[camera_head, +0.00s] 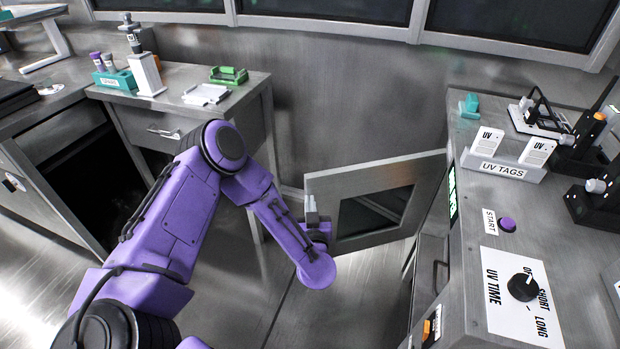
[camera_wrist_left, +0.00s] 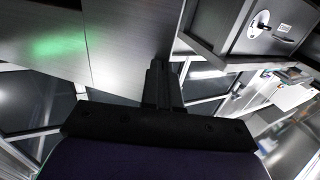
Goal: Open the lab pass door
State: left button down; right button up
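A grey metal door (camera_head: 430,170) with a dark window stands swung out from the right-hand bench, its free edge toward the left. I take it to be the lab pass door. My left gripper (camera_head: 311,208) is at that free edge, very close to it; I cannot tell whether it touches. In the left wrist view my left gripper's fingers (camera_wrist_left: 160,75) look shut together, with nothing clearly seen between them. My right gripper is not in view.
The right bench (camera_head: 465,240) carries a UV TAGS holder (camera_head: 500,168), a purple START button (camera_head: 507,225) and a UV TIME dial (camera_head: 522,287). A left bench (camera_head: 175,85) holds a teal tube rack (camera_head: 114,80). Open floor (camera_head: 340,300) lies between the benches.

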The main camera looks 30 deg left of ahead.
pick_arm(q)
jog(key=x, duration=0.9)
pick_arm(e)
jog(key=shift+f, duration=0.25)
pick_arm(q)
jog(key=shift+w, duration=0.1)
